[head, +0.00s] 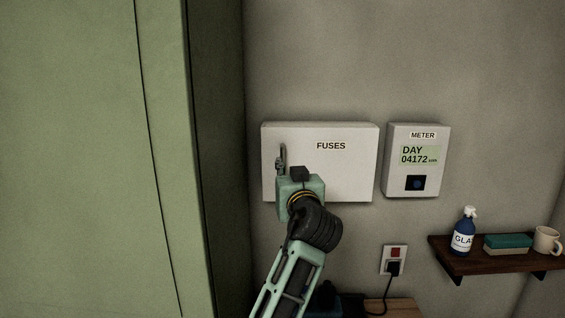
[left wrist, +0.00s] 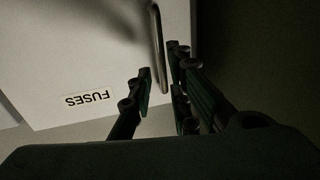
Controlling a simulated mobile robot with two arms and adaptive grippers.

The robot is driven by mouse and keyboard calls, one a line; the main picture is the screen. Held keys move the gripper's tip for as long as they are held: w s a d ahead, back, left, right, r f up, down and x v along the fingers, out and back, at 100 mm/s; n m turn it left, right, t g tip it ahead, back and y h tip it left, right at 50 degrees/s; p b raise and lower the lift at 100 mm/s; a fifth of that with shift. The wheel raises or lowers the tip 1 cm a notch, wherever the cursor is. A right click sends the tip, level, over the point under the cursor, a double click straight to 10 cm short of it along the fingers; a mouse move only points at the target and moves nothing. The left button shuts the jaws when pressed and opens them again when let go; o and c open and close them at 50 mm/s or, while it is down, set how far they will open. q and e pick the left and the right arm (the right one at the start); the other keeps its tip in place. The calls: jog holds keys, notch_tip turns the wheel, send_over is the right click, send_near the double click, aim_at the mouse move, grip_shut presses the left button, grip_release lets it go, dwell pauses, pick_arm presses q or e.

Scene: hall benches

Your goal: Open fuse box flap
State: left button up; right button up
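The white fuse box (head: 345,175), labelled FUSES, is mounted on the wall, and its flap looks shut. A grey upright bar handle (head: 282,152) sits near the flap's left edge. My left gripper (head: 281,166) is at the lower part of this handle, and its own body hides most of its fingers in the head view. In the left wrist view the flap (left wrist: 75,50) and the handle (left wrist: 158,40) show upside down. There the left gripper's fingers (left wrist: 163,75) are apart, with the handle's end between them; I see no clear contact. My right gripper is not in view.
A meter (head: 416,170) hangs right of the fuse box. A green cabinet (head: 90,150) stands close on the left. Below right are a socket with a plug (head: 393,262) and a shelf (head: 480,262) with a bottle, a sponge and a mug.

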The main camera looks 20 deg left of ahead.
pick_arm(q)
jog(key=p+x, duration=0.1)
jog(key=x, duration=0.2)
jog(key=p+x, duration=0.1)
jog(key=x, duration=0.2)
jog(key=shift+a+f, duration=0.15)
jog(key=shift+f, duration=0.1)
jog(key=shift+s, duration=0.15)
jog(key=shift+s+r, duration=0.1)
jog(key=shift+c, duration=0.5)
grip_shut()
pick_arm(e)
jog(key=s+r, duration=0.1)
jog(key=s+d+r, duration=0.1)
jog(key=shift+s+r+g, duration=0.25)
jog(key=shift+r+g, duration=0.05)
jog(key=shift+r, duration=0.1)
